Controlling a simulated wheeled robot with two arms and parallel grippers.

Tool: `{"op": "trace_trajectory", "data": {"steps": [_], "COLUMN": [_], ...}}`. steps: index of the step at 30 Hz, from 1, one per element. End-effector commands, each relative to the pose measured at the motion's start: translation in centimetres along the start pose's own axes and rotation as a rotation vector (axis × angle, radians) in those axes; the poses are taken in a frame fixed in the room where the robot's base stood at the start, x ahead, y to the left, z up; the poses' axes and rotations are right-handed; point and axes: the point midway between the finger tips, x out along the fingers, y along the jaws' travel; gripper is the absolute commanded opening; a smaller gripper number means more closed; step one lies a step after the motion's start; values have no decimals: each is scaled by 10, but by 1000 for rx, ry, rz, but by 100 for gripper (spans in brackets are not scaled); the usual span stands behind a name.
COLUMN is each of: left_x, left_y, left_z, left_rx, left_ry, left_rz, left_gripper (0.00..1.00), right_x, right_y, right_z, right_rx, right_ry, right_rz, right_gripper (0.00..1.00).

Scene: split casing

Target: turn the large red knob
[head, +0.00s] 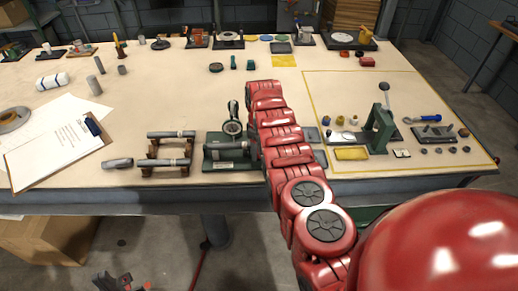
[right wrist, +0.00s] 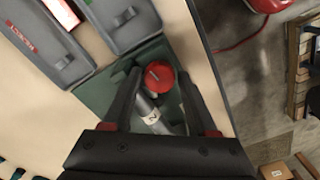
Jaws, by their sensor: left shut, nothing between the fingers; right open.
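The large red knob (right wrist: 158,76) shows in the right wrist view, at the end of a grey cylinder (right wrist: 150,112) over a dark green base (right wrist: 97,94). My right gripper (right wrist: 160,86) is open, with one dark finger on each side of the knob and cylinder. I cannot tell whether either finger touches them. In the head view a red arm of mine covers the middle of the bench and hides the knob and the right gripper. My left gripper (head: 121,281) is low at the bottom left, below the bench front, shut and empty.
Grey cases (right wrist: 125,22) lie close beside the green base. A green stand (head: 380,130) and small parts are inside a yellow outline at right. Grey cylinders on brown supports (head: 150,169) and a clipboard (head: 50,150) are at left. The bench's front edge is near the knob.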

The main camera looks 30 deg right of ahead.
Motion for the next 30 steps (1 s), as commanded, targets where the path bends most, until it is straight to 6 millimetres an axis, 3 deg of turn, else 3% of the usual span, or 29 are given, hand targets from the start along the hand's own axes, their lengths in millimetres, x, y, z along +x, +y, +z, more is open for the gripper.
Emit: {"op": "trace_trajectory", "data": {"steps": [5, 15, 30], "left_x": [0, 0, -8], "left_y": [0, 0, 0], "left_z": [0, 0, 1], "left_rx": [0, 0, 0], "left_ry": [0, 0, 0], "left_rz": [0, 0, 0], "left_gripper": [0, 0, 0], "right_x": [0, -1, 0], "right_y": [0, 0, 1], "right_z": [0, 0, -2], "right_rx": [0, 0, 117], "right_ry": [1, 1, 5], "right_rz": [1, 1, 5], "right_gripper": [58, 0, 0]}}
